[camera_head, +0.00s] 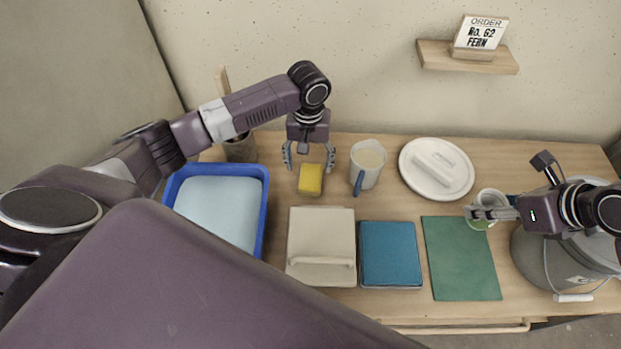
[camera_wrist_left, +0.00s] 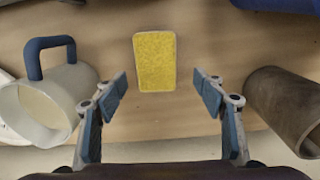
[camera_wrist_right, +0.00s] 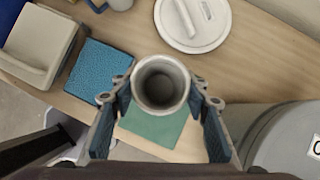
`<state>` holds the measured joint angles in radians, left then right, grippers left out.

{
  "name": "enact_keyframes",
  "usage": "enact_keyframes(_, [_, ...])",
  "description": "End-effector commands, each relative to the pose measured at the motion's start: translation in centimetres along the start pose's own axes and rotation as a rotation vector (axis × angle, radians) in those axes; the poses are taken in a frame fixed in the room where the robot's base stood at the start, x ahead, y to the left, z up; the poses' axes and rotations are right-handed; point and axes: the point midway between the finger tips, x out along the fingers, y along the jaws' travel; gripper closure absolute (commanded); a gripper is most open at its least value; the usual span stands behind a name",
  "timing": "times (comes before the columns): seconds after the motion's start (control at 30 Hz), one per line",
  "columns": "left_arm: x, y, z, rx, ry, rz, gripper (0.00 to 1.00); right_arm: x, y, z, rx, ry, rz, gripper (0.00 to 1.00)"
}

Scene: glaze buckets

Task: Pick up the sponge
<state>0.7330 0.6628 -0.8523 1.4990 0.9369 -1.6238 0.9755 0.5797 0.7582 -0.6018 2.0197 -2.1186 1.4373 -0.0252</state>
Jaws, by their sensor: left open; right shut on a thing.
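The yellow sponge (camera_head: 311,179) lies on the table between the blue tray and the white jug. My left gripper (camera_head: 308,163) is open above it, pointing down. In the left wrist view the sponge (camera_wrist_left: 155,62) sits centred ahead of the spread fingers (camera_wrist_left: 162,98), not touched by them. My right gripper (camera_head: 478,212) is shut on a small pale cup (camera_head: 491,200) above the green mat's right edge. The right wrist view shows the cup (camera_wrist_right: 161,84) from its open end, between the fingers; its inside looks empty there.
A blue tray (camera_head: 264,190) stands left of the sponge, a white jug (camera_head: 367,165) with a blue handle right. A brown pot (camera_head: 240,149) is behind left. In front are a beige lidded box (camera_head: 320,225), teal block (camera_head: 390,255) and green mat (camera_head: 460,262). A grey bucket (camera_head: 535,255) stands right.

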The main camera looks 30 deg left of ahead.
Motion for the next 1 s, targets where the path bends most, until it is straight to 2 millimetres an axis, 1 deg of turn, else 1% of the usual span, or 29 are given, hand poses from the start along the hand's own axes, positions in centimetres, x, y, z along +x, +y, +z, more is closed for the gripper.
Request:
enact_keyframes(0.2, [3.2, 0.6, -0.3, 0.000, -0.003, -0.003, 0.36, -0.1, 0.0, 0.1, 0.000, -0.002, 0.000, 0.86])
enact_keyframes(0.3, [4.3, 0.5, -0.4, 0.000, -0.001, -0.003, 0.36, 0.0, 0.0, 0.1, 0.000, -0.002, 0.000, 0.86])
enact_keyframes(0.4, [4.8, 0.6, -0.4, 0.001, 0.000, -0.001, 0.36, 0.0, 0.0, 0.1, 0.000, -0.002, 0.000, 0.86])
enact_keyframes(0.6, [4.8, 0.6, -0.4, 0.001, 0.000, -0.001, 0.36, 0.0, 0.0, 0.1, 0.000, -0.002, 0.000, 0.86])
enact_keyframes(0.93, [4.8, 0.5, -0.4, 0.001, 0.000, -0.001, 0.73, 0.0, 0.0, 0.1, 0.000, -0.002, 0.000, 0.86])
enact_keyframes(1.0, [4.8, 0.6, -0.4, 0.001, 0.000, -0.001, 0.74, 0.0, 0.0, 0.1, 0.000, -0.002, 0.000, 0.86])
